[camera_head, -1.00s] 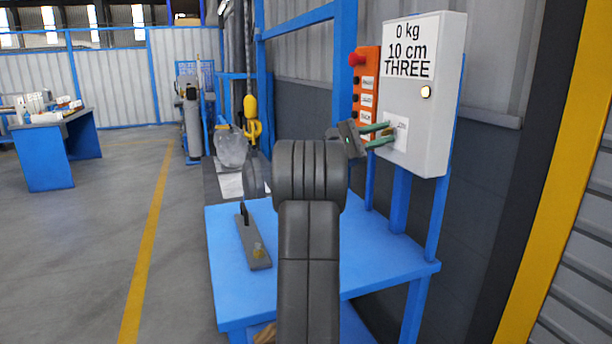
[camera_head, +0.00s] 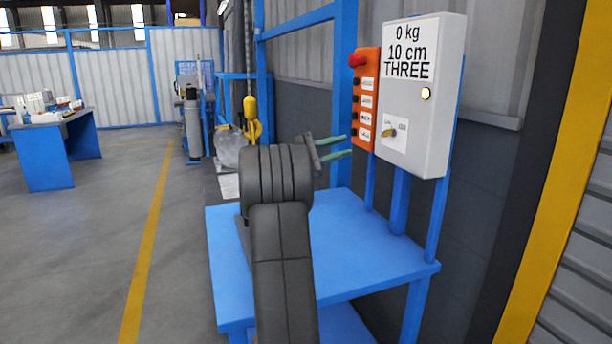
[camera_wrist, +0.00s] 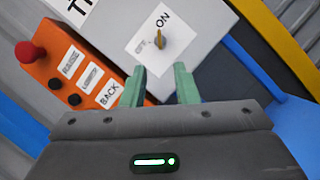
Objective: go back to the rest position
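My gripper (camera_head: 338,147) is open and empty in the head view, left of the grey control box (camera_head: 417,120) and apart from it. In the wrist view its two green fingers (camera_wrist: 160,85) stand apart with nothing between them. The rotary switch (camera_head: 389,132) sits on the lower left of the box front. In the wrist view the switch (camera_wrist: 158,40) lies beyond the fingertips, with an ON label to its upper right. My dark arm covers part of the blue table.
The orange button panel (camera_head: 366,100) with a red button hangs beside the grey box. The blue table (camera_head: 365,245) is bare on its right side. A yellow hook (camera_head: 251,118) hangs behind my arm. Open floor with a yellow line lies to the left.

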